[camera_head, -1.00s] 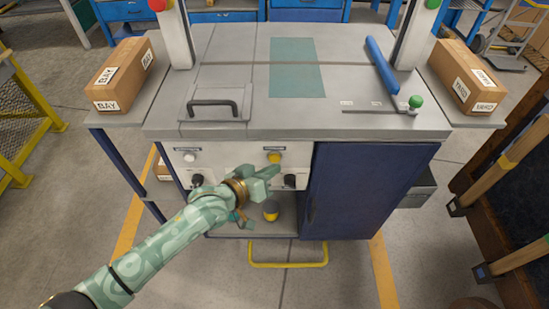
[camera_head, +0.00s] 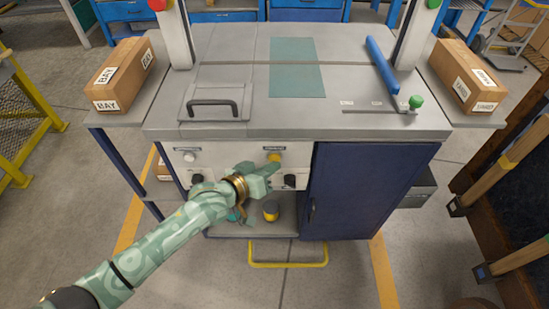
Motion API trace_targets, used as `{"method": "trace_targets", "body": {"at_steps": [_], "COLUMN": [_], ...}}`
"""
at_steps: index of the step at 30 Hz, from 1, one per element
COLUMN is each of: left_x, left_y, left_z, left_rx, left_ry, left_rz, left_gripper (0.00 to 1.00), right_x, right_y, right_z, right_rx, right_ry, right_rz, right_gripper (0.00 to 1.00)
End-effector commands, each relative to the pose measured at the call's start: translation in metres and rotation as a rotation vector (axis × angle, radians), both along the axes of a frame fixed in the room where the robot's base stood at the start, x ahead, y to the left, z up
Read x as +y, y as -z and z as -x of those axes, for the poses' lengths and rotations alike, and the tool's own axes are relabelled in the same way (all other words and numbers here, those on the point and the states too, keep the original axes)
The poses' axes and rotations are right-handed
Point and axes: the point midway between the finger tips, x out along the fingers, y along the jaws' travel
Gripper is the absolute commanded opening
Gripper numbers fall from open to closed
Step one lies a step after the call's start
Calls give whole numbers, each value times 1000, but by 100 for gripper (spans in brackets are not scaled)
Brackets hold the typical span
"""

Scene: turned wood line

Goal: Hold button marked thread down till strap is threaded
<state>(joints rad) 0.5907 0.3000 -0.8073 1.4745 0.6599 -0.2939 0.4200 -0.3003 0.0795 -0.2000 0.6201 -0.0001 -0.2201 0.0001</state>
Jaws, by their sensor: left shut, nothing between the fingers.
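The machine's white front panel (camera_head: 230,160) carries a white button (camera_head: 189,157) at left and a yellow button (camera_head: 274,156) at right, with a black knob (camera_head: 197,179) and another black knob (camera_head: 289,181) below. Small labels sit above the buttons; I cannot read them, so which is marked thread is unclear. My left gripper (camera_head: 272,169) is shut and empty, its tips just below and in front of the yellow button. I cannot tell whether they touch it. The strap is not clearly seen. My right gripper is not in view.
The grey machine top (camera_head: 230,90) has a black handle (camera_head: 213,103), a blue bar (camera_head: 381,65) and a green knob (camera_head: 416,102). A box marked BAY (camera_head: 128,78) stands left, another box (camera_head: 455,68) right. A yellow-and-dark round item (camera_head: 270,211) sits on the lower shelf.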

Motion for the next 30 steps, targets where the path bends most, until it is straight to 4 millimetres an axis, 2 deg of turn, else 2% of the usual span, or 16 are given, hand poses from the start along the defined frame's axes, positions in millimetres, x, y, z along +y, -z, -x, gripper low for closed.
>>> {"method": "trace_targets", "body": {"at_steps": [30], "left_x": [0], "left_y": [0], "left_z": [-8], "left_rx": [0], "left_ry": [0], "left_rz": [0], "left_gripper": [0], "right_x": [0], "right_y": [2], "right_z": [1], "right_rx": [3], "right_ry": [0], "right_rz": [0], "right_gripper": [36]}}
